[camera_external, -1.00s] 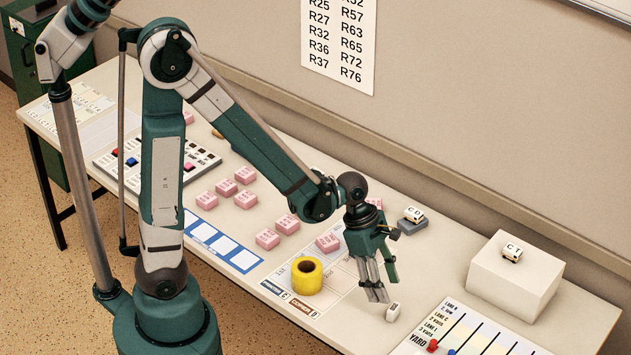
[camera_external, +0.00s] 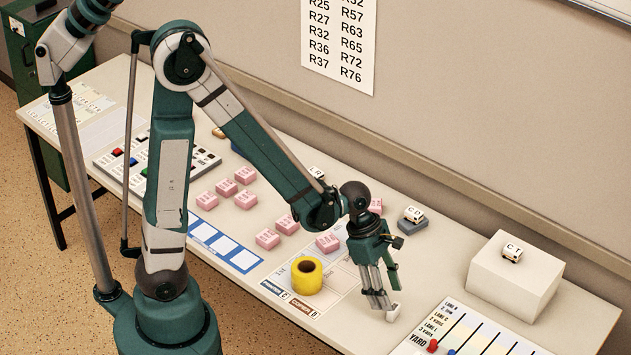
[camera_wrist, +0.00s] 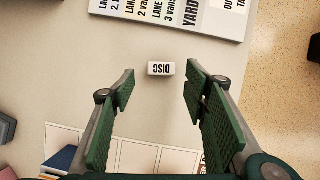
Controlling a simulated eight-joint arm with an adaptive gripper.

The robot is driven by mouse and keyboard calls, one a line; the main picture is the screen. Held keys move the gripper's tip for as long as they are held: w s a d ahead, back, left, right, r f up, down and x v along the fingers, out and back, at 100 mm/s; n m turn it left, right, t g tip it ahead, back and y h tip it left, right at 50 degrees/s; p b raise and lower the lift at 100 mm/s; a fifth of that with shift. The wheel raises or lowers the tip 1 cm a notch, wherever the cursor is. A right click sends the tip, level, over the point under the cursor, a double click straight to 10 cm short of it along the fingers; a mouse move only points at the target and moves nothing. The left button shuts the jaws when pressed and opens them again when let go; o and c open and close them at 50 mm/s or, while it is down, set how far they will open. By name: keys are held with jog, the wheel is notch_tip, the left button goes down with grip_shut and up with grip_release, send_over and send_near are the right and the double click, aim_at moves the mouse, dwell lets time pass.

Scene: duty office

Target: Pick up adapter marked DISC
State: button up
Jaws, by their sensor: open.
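The adapter marked DISC (camera_wrist: 161,69) is a small white block lying on the table. In the wrist view its label reads upside down, and it sits between the lines of my two open fingers, just beyond their tips. My gripper (camera_wrist: 158,80) is open and empty, with a finger on each side. In the external view my gripper (camera_external: 384,295) points down just above the table, and the adapter (camera_external: 393,311) is partly hidden behind its fingers.
A yellow roll (camera_external: 307,275) stands left of my gripper. The yard board (camera_external: 470,332) lies to the right, and a white box (camera_external: 514,280) bears a block marked CT (camera_external: 512,252). A block marked CD (camera_external: 413,213) sits on a grey block behind. Several pink blocks (camera_external: 267,239) lie further left.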

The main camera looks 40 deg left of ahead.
aim_at(393, 312)
jog(key=shift+b+x, duration=0.8)
jog(key=shift+x, duration=1.8)
jog(key=shift+s, duration=0.15)
jog(key=c, duration=0.9)
